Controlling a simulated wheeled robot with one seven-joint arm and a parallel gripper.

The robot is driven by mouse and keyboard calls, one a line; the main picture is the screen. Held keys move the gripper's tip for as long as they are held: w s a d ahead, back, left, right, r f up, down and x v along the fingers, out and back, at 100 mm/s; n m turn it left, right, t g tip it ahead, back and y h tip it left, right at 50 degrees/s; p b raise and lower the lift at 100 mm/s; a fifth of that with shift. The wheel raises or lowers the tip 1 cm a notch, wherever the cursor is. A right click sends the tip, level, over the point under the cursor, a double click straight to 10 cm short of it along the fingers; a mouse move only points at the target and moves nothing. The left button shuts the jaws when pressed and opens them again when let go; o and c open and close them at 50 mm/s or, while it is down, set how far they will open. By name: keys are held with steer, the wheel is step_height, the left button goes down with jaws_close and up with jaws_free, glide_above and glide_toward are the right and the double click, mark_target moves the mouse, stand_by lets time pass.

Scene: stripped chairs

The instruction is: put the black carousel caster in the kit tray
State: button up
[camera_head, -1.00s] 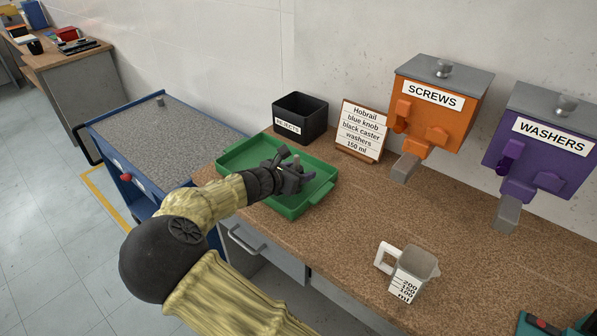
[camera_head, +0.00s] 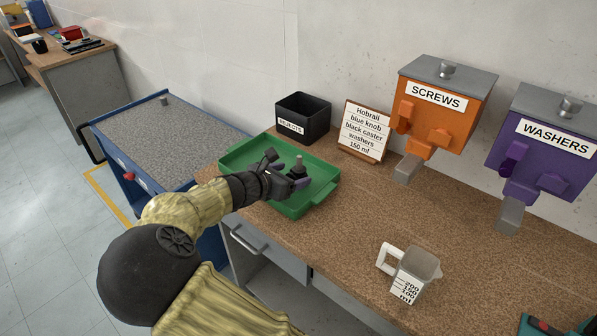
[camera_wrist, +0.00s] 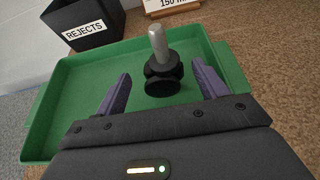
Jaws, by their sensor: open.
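The black caster (camera_head: 298,173) with its grey stem stands upright inside the green kit tray (camera_head: 241,152). In the wrist view the caster (camera_wrist: 162,75) stands on the tray floor, stem up, beyond and between the fingertips. My gripper (camera_head: 284,176) is open, its purple fingers apart, just to the left of the caster in the head view. In the wrist view my gripper (camera_wrist: 165,85) shows a gap on both sides of the caster. The wrist view also shows the tray (camera_wrist: 48,100) around it.
A black rejects bin (camera_head: 303,118) and a list card (camera_head: 363,130) stand behind the tray. An orange screws dispenser (camera_head: 437,110) and a purple washers dispenser (camera_head: 540,150) hang at right. A measuring jug (camera_head: 415,272) stands at the front. The bench between is clear.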

steer(key=v, duration=0.7)
stand_by(0.3)
